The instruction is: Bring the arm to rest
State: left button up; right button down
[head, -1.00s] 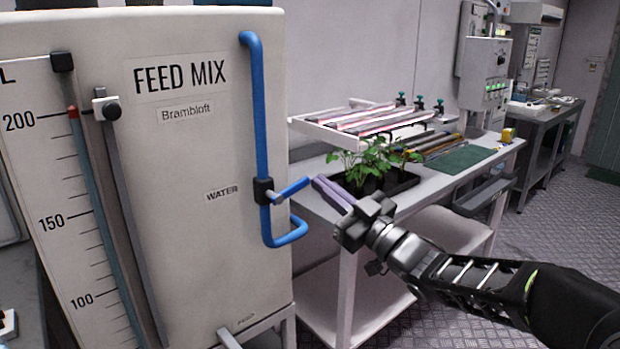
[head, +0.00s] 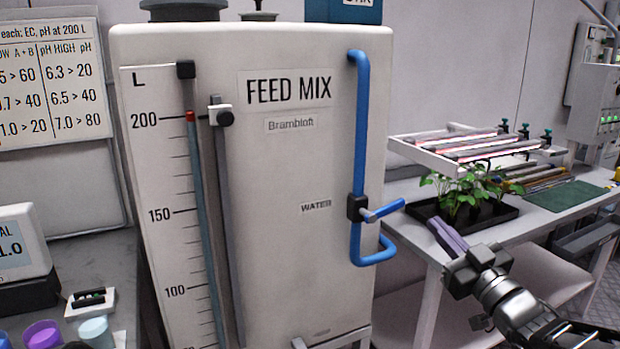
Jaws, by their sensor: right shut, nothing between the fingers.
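My right gripper (head: 447,236) comes in from the lower right of the head view. Its purple-grey fingers are shut with nothing between them. It hangs in front of the white table, to the right of the feed mix tank (head: 283,238) and its blue water pipe (head: 362,118). The blue valve handle (head: 385,210) sticks out to the right, and the fingertips appear a little to its right and lower, apart from it in the picture. My left gripper is not in view.
A black tray of green plants (head: 462,194) stands on the white table (head: 422,240) behind my gripper, below a light rack (head: 420,150). A meter (head: 22,247) and several cups (head: 42,335) are at the lower left. A chart (head: 45,85) hangs above.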

jog(key=s+a+f+m+g+h+p, duration=0.1)
jog(key=a+f+m+g+h+p, duration=0.2)
jog(key=f, duration=1.2)
jog(key=s+a+f+m+g+h+p, duration=0.1)
jog(key=a+f+m+g, duration=0.3)
jog(key=f, duration=1.1)
jog(key=s+a+f+g+p, duration=0.1)
jog(key=s+a+f+g, duration=0.25)
jog(key=s+f, duration=0.3)
jog(key=s+a+f+g+p, duration=0.2)
jog(key=s+a+f+g, duration=0.15)
jog(key=s+f, duration=0.3)
jog(key=s+a+f+g+y+p, duration=0.1)
jog(key=s+a+f+g, duration=0.1)
jog(key=s, duration=0.6)
jog(key=s+a+f+g+p, duration=0.2)
jog(key=s+a+f+g, duration=0.1)
jog(key=s, duration=0.5)
jog(key=shift+s+a+f+m+y, duration=0.3)
jog(key=shift+a+m+y, duration=0.1)
jog(key=shift+a, duration=0.3)
jog(key=shift+w, duration=0.1)
